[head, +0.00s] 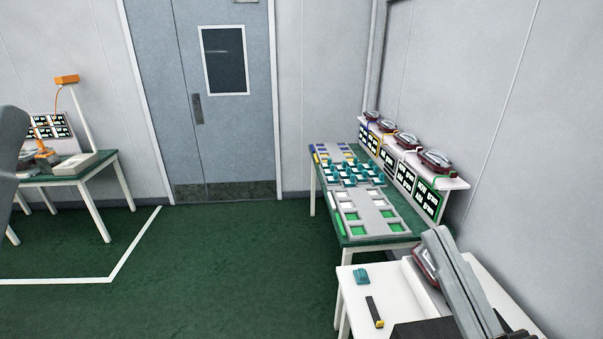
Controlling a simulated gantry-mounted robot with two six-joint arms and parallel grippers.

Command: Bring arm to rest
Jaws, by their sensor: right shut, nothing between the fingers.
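My right gripper (440,238) reaches in from the lower right as a long grey shape above the near white table. Its fingers are together with nothing between them. A dark red tail lamp (424,266) shows just left of it, partly hidden behind it; I cannot tell whether they touch. A grey part of my left arm shows at the left edge; the left gripper is out of view. Several more tail lamps (435,160) stand in a row on a white shelf along the right wall.
The near white table (360,318) holds a teal block (361,276) and a black and yellow tool (374,312). Behind it, a green-topped table (378,238) carries trays. Another table (98,166) stands at the left. The green floor (230,270) between is clear before a grey door (222,140).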

